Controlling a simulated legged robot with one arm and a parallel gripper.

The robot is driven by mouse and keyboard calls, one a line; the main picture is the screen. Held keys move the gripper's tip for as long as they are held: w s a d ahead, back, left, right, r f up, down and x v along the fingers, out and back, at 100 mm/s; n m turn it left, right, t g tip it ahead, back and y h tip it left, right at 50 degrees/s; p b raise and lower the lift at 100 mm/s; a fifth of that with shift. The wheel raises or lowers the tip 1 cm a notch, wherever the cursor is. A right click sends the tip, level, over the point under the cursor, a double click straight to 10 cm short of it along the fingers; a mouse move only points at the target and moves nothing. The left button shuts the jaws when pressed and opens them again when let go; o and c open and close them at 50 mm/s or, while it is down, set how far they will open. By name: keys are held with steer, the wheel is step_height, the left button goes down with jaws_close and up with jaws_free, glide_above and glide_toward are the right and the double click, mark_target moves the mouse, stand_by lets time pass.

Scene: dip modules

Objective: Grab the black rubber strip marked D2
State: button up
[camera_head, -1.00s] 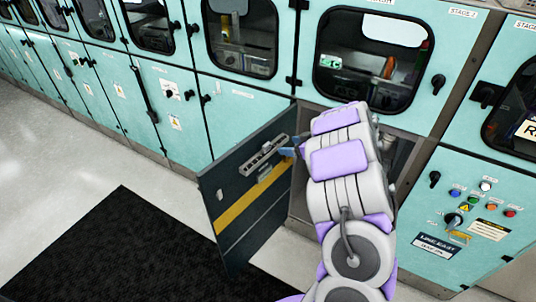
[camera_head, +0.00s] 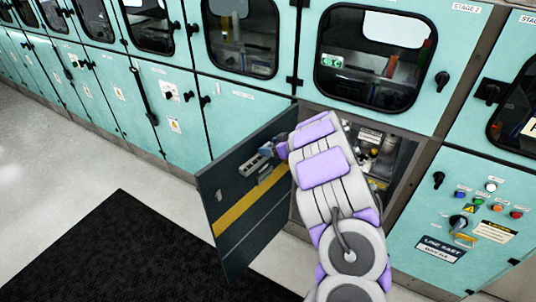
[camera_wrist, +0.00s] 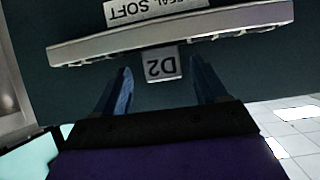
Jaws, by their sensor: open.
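An upside-down D2 label (camera_wrist: 163,67) shows in the wrist view on the dark inner face of the open door (camera_head: 236,190). Beside it runs a long pale holder (camera_wrist: 150,42) with a ragged dark edge. I cannot make out a separate black rubber strip. My gripper (camera_wrist: 162,70) is open, its two blue fingers apart on either side of the D2 label, with nothing seen between them but the label. In the head view my gripper (camera_head: 268,150) is at the door's holder and covers part of it.
The open cabinet (camera_head: 375,150) behind my arm holds pipes and fittings. Teal cabinets (camera_head: 165,110) line the wall. A black mat (camera_head: 110,245) lies on the clear floor.

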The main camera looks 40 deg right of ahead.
steer(key=shift+a+r, duration=0.1)
steer(key=shift+a, duration=0.25)
steer(key=c, duration=0.3)
steer(key=shift+d, duration=0.35)
steer(key=c, duration=0.6)
steer(key=shift+a, duration=0.1)
steer(key=shift+c, duration=1.4)
